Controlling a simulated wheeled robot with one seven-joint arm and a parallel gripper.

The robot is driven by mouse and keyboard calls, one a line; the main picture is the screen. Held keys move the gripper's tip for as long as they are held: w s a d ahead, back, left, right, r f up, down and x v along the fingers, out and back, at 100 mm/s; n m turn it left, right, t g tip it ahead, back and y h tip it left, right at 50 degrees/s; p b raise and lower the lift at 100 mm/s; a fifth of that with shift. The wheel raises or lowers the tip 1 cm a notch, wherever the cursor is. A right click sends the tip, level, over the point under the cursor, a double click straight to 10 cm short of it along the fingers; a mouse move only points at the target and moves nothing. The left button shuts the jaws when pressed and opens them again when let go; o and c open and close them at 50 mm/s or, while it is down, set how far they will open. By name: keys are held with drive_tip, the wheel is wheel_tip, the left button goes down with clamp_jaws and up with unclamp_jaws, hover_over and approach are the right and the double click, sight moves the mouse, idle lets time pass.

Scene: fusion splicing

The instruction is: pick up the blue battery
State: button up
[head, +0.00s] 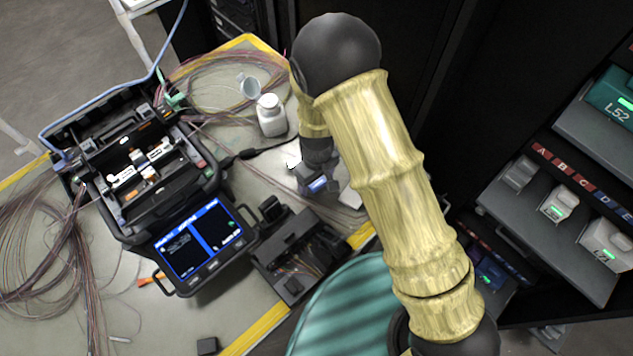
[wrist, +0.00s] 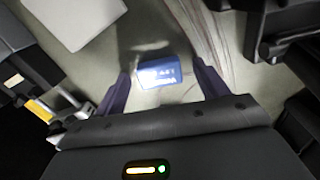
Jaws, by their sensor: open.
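The blue battery (wrist: 160,73) lies on the work table in the wrist view, with a bright glare on its face. It sits between and slightly beyond the two dark fingers of my gripper (wrist: 163,88). The fingers are spread on either side of it with gaps, and nothing is held. In the head view the battery (head: 317,185) shows as a small blue patch beneath my gripper (head: 308,180). My arm hides part of the table around it.
A fusion splicer (head: 150,180) with a lit screen stands left. A black open case (head: 297,250) lies in front of the battery. A white bottle (head: 271,115) stands behind. A pale flat object (wrist: 75,20) lies nearby. Shelves with chargers (head: 560,215) stand right.

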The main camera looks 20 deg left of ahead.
sight(317, 182)
drive_tip(key=c, duration=1.1)
drive_tip(key=shift+r, duration=0.1)
wheel_tip(317, 182, up, 10)
drive_tip(key=shift+b, duration=0.3)
